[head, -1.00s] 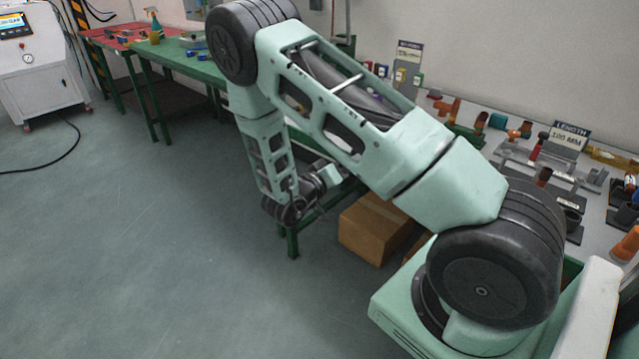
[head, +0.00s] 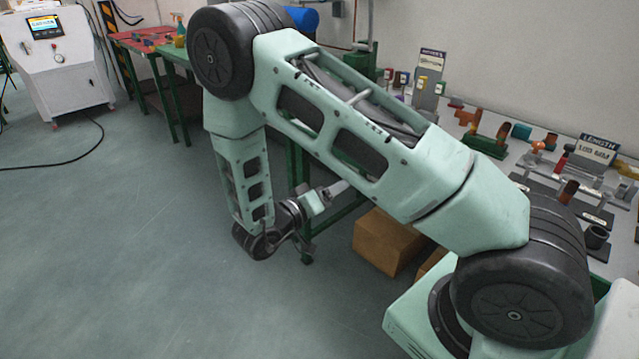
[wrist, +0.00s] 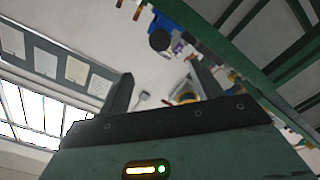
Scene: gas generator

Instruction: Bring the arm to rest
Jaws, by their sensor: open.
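My arm (head: 370,140) is bent, with its upper link rising to the left and its forearm hanging down over the floor. My gripper (wrist: 162,82) shows in the wrist view with its two dark fingers apart and nothing held between them. In the head view the hand end of my arm points right, toward the side of the green workbench, and its fingers are too small to make out. In the wrist view a blue-and-dark object (wrist: 180,32) and a yellow ring-like object (wrist: 187,97) appear beyond the fingers, apart from them.
A bench with pipe fittings and tools (head: 560,170) runs along the right wall. A cardboard box (head: 385,240) stands on the floor below it. Green bench framing (wrist: 205,35) is close in the wrist view. A white machine (head: 60,60) stands far left.

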